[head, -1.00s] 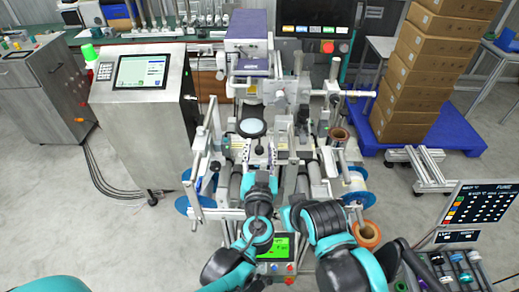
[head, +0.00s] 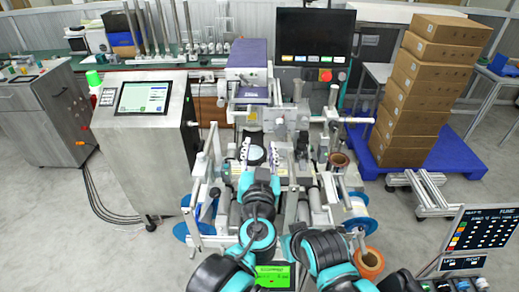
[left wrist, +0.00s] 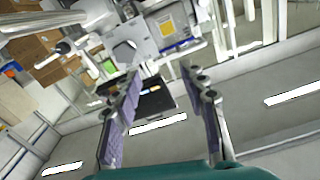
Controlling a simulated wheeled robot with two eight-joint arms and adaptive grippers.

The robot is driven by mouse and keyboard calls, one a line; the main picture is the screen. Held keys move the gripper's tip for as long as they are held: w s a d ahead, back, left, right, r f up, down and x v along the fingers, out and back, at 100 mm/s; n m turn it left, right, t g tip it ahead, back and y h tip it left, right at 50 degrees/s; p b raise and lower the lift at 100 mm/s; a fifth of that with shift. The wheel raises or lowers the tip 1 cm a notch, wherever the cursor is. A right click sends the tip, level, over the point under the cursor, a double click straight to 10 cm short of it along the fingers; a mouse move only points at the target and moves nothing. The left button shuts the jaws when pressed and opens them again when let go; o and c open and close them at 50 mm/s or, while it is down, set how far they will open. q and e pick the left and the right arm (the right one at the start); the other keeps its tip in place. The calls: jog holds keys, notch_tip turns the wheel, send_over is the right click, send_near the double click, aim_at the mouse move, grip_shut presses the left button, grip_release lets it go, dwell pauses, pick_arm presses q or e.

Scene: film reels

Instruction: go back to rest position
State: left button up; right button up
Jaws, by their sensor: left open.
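My left gripper (head: 259,152) is open in the head view, with its two pale fingers spread over the middle of the film reel machine (head: 240,180). Nothing shows between them. In the left wrist view its fingers (left wrist: 162,88) stand wide apart and empty, with the black monitor and machine parts beyond. My right arm (head: 325,250) comes in from the lower right and bends near the machine's front. I cannot make out its gripper.
Blue-flanged reels (head: 360,227) sit low on the machine's sides. An orange-brown roll (head: 369,263) stands at its front right. A metal console (head: 150,140) is at left. Stacked cartons (head: 410,95) stand on a blue pallet (head: 455,155). Grey floor is open on both sides.

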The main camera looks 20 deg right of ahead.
dwell(0.4)
pick_arm(q)
jog(key=s+a+f+n+g+y, duration=0.15)
jog(key=a+f+y, duration=0.3)
jog(key=a, duration=0.85)
jog(key=a+f+n+g+y, duration=0.3)
jog(key=a+f, duration=0.2)
jog(key=a, duration=0.7)
jog(key=s+a+f+g+h, duration=0.2)
jog(key=s+a+f+g, duration=0.4)
jog(key=s+f, duration=0.3)
jog(key=s+a+n, duration=0.1)
jog(key=s, duration=0.3)
jog(key=shift+s+a+f, duration=0.15)
jog(key=shift+s+f, duration=0.05)
jog(key=shift+f, duration=0.2)
jog(key=shift+w+h, duration=0.1)
jog(key=shift+h, duration=0.15)
